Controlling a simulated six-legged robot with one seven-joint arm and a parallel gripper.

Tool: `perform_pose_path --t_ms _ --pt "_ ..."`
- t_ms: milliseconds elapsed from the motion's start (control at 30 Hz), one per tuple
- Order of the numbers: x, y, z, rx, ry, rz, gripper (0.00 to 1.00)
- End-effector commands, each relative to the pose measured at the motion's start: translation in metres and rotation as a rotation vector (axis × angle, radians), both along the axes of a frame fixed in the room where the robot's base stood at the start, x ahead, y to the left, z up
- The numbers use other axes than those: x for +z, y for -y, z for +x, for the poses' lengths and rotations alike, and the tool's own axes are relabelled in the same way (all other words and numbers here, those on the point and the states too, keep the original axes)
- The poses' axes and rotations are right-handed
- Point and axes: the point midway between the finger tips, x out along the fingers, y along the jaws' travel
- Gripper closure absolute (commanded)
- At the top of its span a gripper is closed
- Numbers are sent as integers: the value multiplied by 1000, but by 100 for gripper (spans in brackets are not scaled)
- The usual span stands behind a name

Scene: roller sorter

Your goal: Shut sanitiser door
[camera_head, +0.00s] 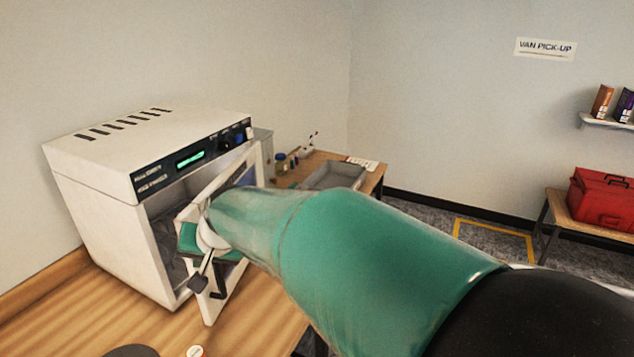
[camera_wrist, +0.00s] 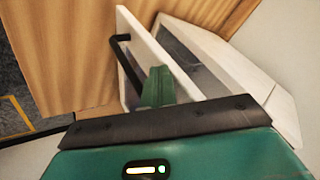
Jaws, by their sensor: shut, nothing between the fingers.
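The sanitiser (camera_head: 115,220) is a white box with a dark control panel and a lit green display, standing on the wooden counter at the left. Its door (camera_head: 210,308) stands partly open, with a gap to the dark inside. The door (camera_wrist: 152,50) also shows in the wrist view with its black bar handle (camera_wrist: 122,62). My gripper (camera_wrist: 158,85) is shut and empty, its green fingers close to the outer face of the door beside the handle. I cannot tell whether they touch it. In the head view my arm hides much of the door.
The wooden counter (camera_head: 75,318) is mostly bare in front of the sanitiser. Behind it, a table holds a grey tray (camera_head: 333,176) and small bottles. A red case (camera_head: 603,200) sits on a bench at the right.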

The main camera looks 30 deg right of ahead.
Motion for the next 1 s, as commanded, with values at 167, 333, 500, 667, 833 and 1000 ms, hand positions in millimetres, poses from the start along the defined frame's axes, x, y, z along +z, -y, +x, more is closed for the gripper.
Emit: perform_pose_path --t_ms 167,333,500,667,833,1000 --pt "-2 -38 30 9 -3 1 100" --pt "-1 -61 54 7 -1 1 100" --pt "0 -74 69 5 -1 1 100" --pt "0 -80 76 3 1 2 100" --pt "0 -83 80 4 4 4 100" --pt "-1 -85 81 5 3 6 100"
